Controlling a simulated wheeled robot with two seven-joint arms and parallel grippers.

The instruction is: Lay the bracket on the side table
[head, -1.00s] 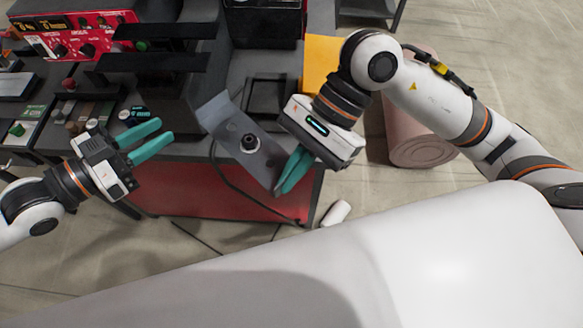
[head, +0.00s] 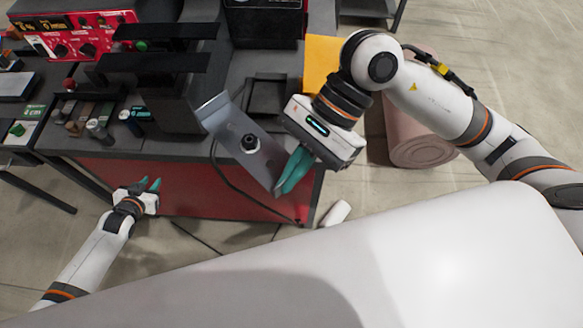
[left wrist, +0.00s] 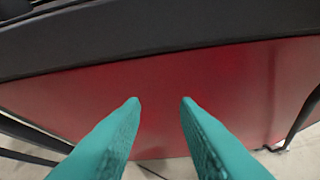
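The bracket (head: 224,118) is a bent grey metal plate with a black round part on its face. It is tilted in front of the dark bench in the head view. My right gripper (head: 290,175) has its teal fingers closed together at the bracket's lower right edge and appears to hold it there; the exact contact is partly hidden. My left gripper (head: 149,184) is low in front of the bench's red panel, away from the bracket. Its fingers are apart and empty in the left wrist view (left wrist: 160,100). I cannot tell for sure which surface is the side table.
The dark bench (head: 190,152) carries a red control box (head: 75,38), a black stepped stand and small parts. A dark low table (head: 368,10) stands at the top right. A pink roll (head: 425,148) and a white cylinder (head: 336,213) are on the floor. A cable hangs by the bench.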

